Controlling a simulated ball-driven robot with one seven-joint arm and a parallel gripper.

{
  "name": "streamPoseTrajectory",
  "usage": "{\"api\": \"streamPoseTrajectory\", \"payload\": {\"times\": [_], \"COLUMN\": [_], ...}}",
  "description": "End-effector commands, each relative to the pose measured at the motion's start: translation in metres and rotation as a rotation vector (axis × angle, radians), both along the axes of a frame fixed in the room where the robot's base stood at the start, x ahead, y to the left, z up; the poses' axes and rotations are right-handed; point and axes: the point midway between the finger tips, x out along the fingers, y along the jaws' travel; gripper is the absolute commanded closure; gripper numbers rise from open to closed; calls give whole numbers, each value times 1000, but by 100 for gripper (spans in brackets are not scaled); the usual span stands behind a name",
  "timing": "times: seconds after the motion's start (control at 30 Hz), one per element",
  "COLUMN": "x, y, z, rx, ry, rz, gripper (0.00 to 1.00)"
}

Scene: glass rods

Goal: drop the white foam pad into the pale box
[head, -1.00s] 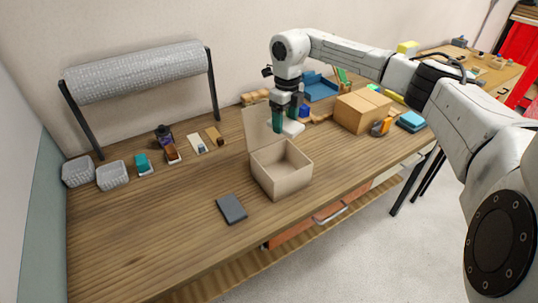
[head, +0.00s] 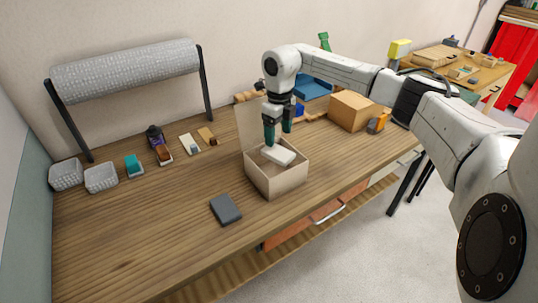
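The white foam pad (head: 279,155) is at the mouth of the pale box (head: 281,183), slightly tilted, and hides part of the inside. I cannot tell whether it touches the box walls. The box stands open on the wooden table with its lid flap (head: 252,124) raised at the back. My gripper (head: 278,138) points down over the box. Its two dark green fingers stand apart, and their tips appear just above the pad, with nothing visible between them.
A dark grey slab (head: 226,209) lies in front of the box. A brown carton (head: 352,111) stands to the right, and a blue tray (head: 312,88) lies behind. Small items and grey baskets (head: 101,178) line the back left. The table's left front is clear.

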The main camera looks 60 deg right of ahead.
Motion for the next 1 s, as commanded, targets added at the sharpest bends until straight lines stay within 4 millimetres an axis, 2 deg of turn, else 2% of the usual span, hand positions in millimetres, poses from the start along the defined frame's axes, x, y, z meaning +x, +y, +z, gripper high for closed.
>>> {"api": "streamPoseTrajectory", "payload": {"times": [0.03, 0.17, 0.4, 0.53, 1.0], "x": [0, 0, 0, 0, 0], "y": [0, 0, 0, -1, -1], "z": [0, 0, 0, 8, 89], "rx": [0, 0, 0, -2, -3], "ry": [0, 0, 0, -1, 0], "rz": [0, 0, 0, 0, 0], "gripper": [18, 6, 6, 6, 6]}}
